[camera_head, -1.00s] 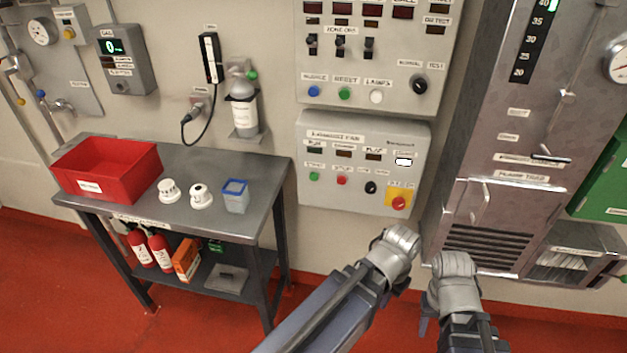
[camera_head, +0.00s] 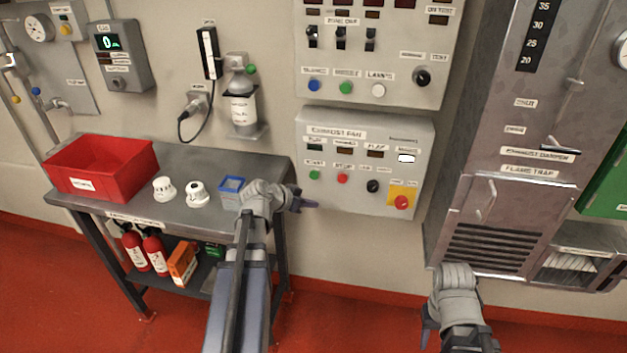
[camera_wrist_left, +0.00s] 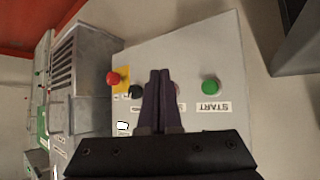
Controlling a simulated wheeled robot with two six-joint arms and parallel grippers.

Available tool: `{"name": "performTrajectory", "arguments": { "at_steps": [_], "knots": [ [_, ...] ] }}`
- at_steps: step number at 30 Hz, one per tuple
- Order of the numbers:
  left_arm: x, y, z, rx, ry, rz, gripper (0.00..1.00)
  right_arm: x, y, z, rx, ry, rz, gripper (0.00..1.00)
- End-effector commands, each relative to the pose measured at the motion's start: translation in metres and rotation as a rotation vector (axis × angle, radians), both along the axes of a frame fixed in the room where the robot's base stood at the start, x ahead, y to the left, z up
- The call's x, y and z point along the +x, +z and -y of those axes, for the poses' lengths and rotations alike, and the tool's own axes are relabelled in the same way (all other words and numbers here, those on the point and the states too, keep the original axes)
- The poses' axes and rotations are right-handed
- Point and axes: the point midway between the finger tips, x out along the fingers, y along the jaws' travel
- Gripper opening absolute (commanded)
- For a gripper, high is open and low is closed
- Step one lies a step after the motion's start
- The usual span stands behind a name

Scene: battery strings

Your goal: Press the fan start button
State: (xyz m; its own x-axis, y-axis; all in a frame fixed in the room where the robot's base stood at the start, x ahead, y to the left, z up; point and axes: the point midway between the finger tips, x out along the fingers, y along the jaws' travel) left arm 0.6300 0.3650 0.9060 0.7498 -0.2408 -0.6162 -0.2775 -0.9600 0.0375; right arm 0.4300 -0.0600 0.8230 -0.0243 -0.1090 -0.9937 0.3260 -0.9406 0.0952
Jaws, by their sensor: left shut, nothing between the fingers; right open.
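The exhaust fan panel (camera_head: 330,205) is a light grey box on the wall. Its green START button (camera_head: 314,175) is at the left of the lower row, beside a red STOP button (camera_head: 343,179). My left gripper (camera_head: 309,203) is in front of the panel's lower left corner, below the START button and apart from it. In the left wrist view my left gripper (camera_wrist_left: 160,75) is shut and empty, pointing at the panel, with the green START button (camera_wrist_left: 211,88) to its right. My right gripper (camera_head: 428,335) is low, below the flame trap cabinet, largely hidden behind its own wrist.
A metal table (camera_head: 235,165) on the left holds a red bin (camera_head: 100,165), two white detectors and a blue-lidded container (camera_head: 231,186). A red emergency knob (camera_head: 401,202) on a yellow plate is at the panel's lower right. The flame trap cabinet (camera_head: 520,190) stands right.

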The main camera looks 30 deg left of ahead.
Motion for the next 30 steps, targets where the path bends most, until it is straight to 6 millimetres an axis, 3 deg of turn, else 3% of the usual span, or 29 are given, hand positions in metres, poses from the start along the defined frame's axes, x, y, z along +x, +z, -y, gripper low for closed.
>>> {"name": "performTrajectory", "arguments": {
  "at_steps": [1, 6, 20, 30],
  "knots": [
    [0.000, 0.001, -0.010, 0.003, 0.014, 0.017, 0.00, 0.000, -0.002, 0.000, 0.000, 0.000, 0.000, 0.43],
    [0.001, 0.005, -0.025, 0.012, 0.030, 0.047, 0.00, 0.000, -0.003, 0.000, 0.000, 0.000, 0.000, 0.43],
    [0.002, 0.005, -0.026, 0.013, 0.030, 0.049, 0.00, 0.000, -0.003, 0.000, 0.000, 0.000, 0.000, 0.43],
    [0.026, 0.005, -0.032, 0.013, 0.030, 0.047, 0.00, 0.000, -0.003, 0.000, 0.000, 0.000, 0.000, 0.43]
  ]
}}
